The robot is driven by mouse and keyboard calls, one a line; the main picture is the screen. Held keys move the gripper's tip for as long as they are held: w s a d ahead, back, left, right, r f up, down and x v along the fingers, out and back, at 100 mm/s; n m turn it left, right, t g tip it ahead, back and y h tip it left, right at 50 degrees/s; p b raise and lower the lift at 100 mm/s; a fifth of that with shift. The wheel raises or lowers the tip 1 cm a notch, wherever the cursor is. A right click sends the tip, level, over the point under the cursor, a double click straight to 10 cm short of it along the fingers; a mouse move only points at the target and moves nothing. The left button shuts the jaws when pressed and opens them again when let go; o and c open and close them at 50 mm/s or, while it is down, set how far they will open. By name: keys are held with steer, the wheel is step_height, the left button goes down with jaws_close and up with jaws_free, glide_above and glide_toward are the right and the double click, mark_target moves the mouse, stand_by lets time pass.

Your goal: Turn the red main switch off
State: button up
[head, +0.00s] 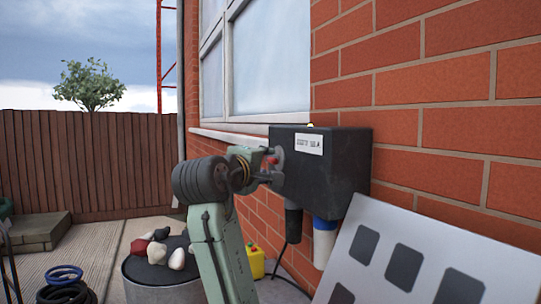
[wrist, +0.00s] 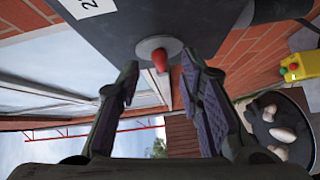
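The red main switch (wrist: 160,59) is a small red knob on a round grey plate on the side of a dark box. In the head view the red switch (head: 270,160) shows partly, beside my gripper. The dark box (head: 325,170) is fixed to the brick wall and bears a white label. My gripper (head: 275,162) is at the box's left face. In the wrist view my gripper (wrist: 158,78) is open, its two dark fingers on either side of the knob with gaps. Whether the fingertips reach past the knob is hard to tell.
A white panel with dark squares (head: 470,262) leans below the box. A grey drum (head: 165,285) with stones on top and a yellow box (head: 256,262) stand below. Cables hang under the box. A window (head: 255,65) is in the wall behind.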

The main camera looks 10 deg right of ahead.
mark_target(272, 162)
steer(key=shift+p+x, duration=0.45)
steer(key=shift+x, duration=1.4)
steer(key=shift+c, duration=0.5)
jaws_close()
